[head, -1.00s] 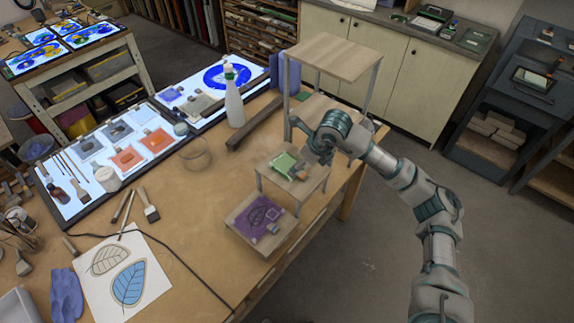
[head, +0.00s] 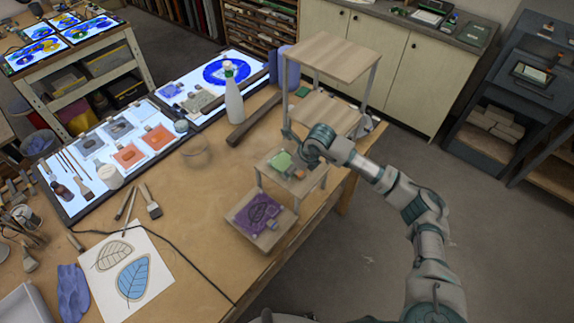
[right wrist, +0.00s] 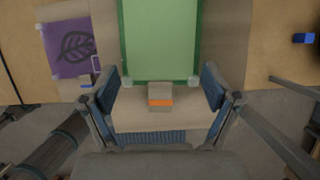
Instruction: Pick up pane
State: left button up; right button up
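A green pane (head: 281,161) lies flat on the middle wooden stand (head: 270,172); the right wrist view shows it large (right wrist: 160,40), with a darker green border. A small grey block with an orange band (right wrist: 160,96) sits at its near edge. A purple pane with a dark leaf (head: 258,213) lies on the low stand, and it also shows in the right wrist view (right wrist: 72,46). My right gripper (right wrist: 158,88) is open, its fingers on either side of the block with gaps. It is beside the green pane in the head view (head: 304,158). My left gripper is out of view.
A taller two-level wooden stand (head: 335,55) rises just behind my right gripper. Lit panels with glass pieces (head: 110,150) and leaf drawings (head: 122,266) cover the table's left side.

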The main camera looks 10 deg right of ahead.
jog(key=shift+d+f, duration=0.1)
jog(key=shift+d, duration=0.2)
jog(key=shift+c, duration=1)
jog(key=shift+d, duration=0.2)
jog(key=shift+c, duration=0.5)
jog(key=shift+d, duration=0.2)
jog(key=shift+a+r, duration=0.2)
jog(key=shift+r, duration=0.05)
jog(key=r+b, duration=0.2)
jog(key=shift+s+a+r, duration=0.15)
jog(key=shift+a+r, duration=0.05)
jog(key=shift+r, duration=0.2)
pick_arm(q)
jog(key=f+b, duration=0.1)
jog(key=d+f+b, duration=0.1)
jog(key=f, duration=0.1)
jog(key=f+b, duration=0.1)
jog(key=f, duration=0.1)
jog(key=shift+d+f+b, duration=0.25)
jog(key=shift+b, duration=0.1)
pick_arm(e)
jog(key=s+r, duration=0.1)
jog(key=s, duration=0.4)
jog(key=s+d+r, duration=0.1)
jog(key=s+r, duration=0.1)
jog(key=s, duration=0.3)
jog(key=s+d+r, duration=0.1)
jog(key=s, duration=0.4)
jog(key=shift+s+r, duration=0.25)
jog(key=shift+r, duration=0.15)
